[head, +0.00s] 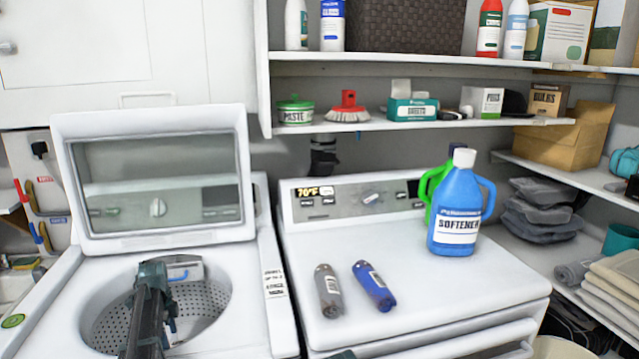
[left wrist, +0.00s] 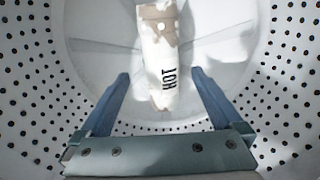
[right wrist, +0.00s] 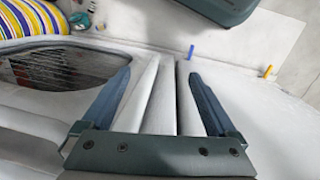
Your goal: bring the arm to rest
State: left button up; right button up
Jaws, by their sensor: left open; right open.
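My left gripper (head: 170,298) reaches down into the open washer's drum (head: 104,322). In the left wrist view my left gripper (left wrist: 160,74) is open. A white and tan cylinder marked HOT (left wrist: 160,62) lies on the drum floor, seen between and beyond the fingertips; I cannot tell how far below them it is. My right gripper (right wrist: 160,74) is open with nothing between its fingers, facing pale panel edges low in front of the machines. In the head view only a dark piece, perhaps of my right arm, shows at the bottom edge.
The washer's raised lid (head: 160,190) stands behind the drum. On the dryer top (head: 400,290) lie a grey cylinder (head: 328,291) and a blue one (head: 374,287); a blue softener jug (head: 457,212) stands behind them. Shelves hold a red brush (head: 348,108) and boxes.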

pick_arm(q)
jog(key=shift+r+p, duration=1.9)
jog(key=shift+r, duration=0.45)
